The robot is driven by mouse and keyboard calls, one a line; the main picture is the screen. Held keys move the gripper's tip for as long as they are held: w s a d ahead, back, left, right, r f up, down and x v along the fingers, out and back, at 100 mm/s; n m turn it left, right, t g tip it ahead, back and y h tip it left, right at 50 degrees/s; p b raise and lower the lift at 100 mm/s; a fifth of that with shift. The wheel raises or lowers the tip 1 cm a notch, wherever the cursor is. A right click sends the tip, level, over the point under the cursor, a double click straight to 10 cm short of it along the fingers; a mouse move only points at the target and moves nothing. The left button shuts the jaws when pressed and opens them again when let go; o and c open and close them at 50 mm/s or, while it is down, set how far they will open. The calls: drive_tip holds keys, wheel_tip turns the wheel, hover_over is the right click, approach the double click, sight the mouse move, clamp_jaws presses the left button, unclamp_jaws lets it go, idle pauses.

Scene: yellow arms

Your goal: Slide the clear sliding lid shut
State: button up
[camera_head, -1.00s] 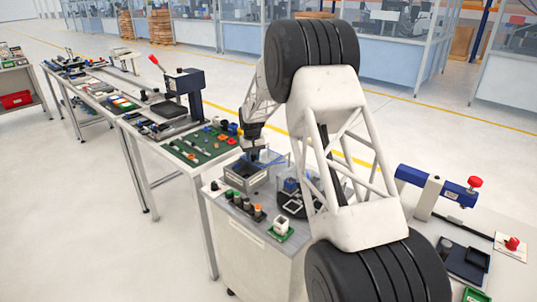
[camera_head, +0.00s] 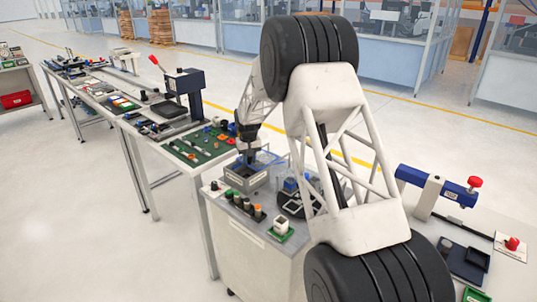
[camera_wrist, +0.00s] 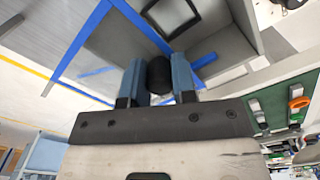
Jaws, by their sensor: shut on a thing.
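A grey open-topped box (camera_head: 243,180) stands on the near table in the head view. The clear lid with blue edges (camera_head: 268,158) is at the box's far right side, and part of the box's opening is uncovered. My gripper (camera_head: 248,158) is over the box at the lid. In the wrist view my gripper (camera_wrist: 158,78) has its two blue-grey fingers closed on the lid's black knob (camera_wrist: 160,74). Blue lid edges (camera_wrist: 80,42) run across the grey box (camera_wrist: 235,40) there. The far end of the lid is hard to make out.
Several small dark cylinders (camera_head: 243,203) and a white cube on a green base (camera_head: 281,226) stand in front of the box. A dark round fixture (camera_head: 292,203) is close on the right. A green mat with small parts (camera_head: 198,147) lies on the table to the left.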

drive_tip(key=shift+s+a, duration=0.2)
drive_tip(key=shift+a, duration=0.1)
idle(0.4)
drive_tip(key=shift+s+a, duration=0.75)
drive_tip(key=shift+s, duration=0.05)
idle(0.3)
drive_tip(key=shift+s+a, duration=0.85)
drive_tip(key=shift+s, duration=0.05)
idle(0.4)
drive_tip(key=shift+s+a+f, duration=0.1)
drive_tip(key=shift+s+a, duration=0.5)
drive_tip(key=shift+s, duration=0.05)
drive_tip(key=shift+a, duration=0.1)
idle(0.3)
drive_tip(key=shift+s+a, duration=0.1)
drive_tip(key=shift+s, duration=0.05)
drive_tip(key=shift+o, duration=0.8)
drive_tip(key=shift+a, duration=0.1)
